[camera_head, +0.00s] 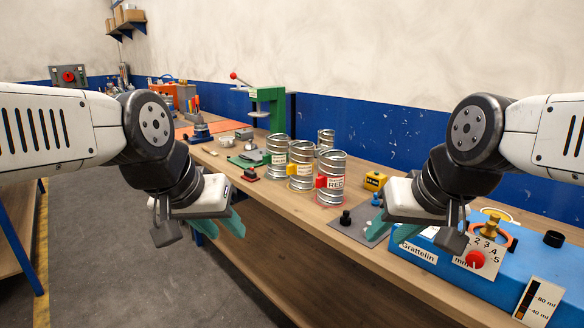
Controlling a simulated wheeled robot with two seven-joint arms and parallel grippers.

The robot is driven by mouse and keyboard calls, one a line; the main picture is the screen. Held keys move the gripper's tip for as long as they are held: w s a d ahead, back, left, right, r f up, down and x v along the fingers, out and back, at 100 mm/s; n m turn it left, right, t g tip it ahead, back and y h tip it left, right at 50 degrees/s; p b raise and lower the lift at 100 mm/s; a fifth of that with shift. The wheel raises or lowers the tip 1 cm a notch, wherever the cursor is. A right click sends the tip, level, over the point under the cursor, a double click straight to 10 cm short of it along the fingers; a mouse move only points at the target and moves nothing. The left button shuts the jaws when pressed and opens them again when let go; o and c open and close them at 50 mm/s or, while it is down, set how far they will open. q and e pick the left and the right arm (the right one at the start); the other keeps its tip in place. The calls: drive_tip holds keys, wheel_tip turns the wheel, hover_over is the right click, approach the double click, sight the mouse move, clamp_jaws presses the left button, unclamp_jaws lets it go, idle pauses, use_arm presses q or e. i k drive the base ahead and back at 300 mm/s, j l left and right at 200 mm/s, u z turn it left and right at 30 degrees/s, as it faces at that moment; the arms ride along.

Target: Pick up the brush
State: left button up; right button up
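No brush can be made out with certainty. A small red item with a dark underside (250,174) lies near the front edge of the workbench (291,195) and may be the brush, but it is too small to tell. My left gripper (220,225) hangs in front of the bench edge, nearer to me than the red item and apart from it. Its teal fingers look spread and empty. My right gripper (390,228) is over the bench by a grey mat (352,228). Its teal fingers also look spread and empty, though its hand partly hides them.
Several metal cans (331,178) stand mid-bench. A green press (268,105) stands behind them. A yellow box (374,181) and dark knobs (346,217) are near the mat. A blue machine (460,272) fills the front right. The grey floor (110,250) at left is clear.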

sight(207, 150)
drive_tip(key=i+j+u, duration=0.5)
drive_tip(key=i+j, duration=0.45)
drive_tip(key=i+j+z, duration=0.1)
drive_tip(key=i+j, duration=0.2)
drive_tip(key=i+j+z, duration=0.1)
drive_tip(key=i+j, duration=0.25)
drive_tip(key=i+j+z, duration=0.15)
drive_tip(key=i+j, duration=0.2)
drive_tip(key=i+j+z, duration=0.1)
drive_tip(key=i+j, duration=0.3)
drive_tip(key=i+j+z, duration=0.1)
drive_tip(key=i+j, duration=0.2)
drive_tip(key=i+j+z, duration=0.1)
drive_tip(key=i+j, duration=0.2)
drive_tip(key=j, duration=0.25)
drive_tip(key=i+j+z, duration=0.1)
drive_tip(key=i+j, duration=0.15)
drive_tip(key=j, duration=0.2)
drive_tip(key=i+j+z, duration=0.1)
drive_tip(key=i+j, duration=0.15)
drive_tip(key=j, duration=0.25)
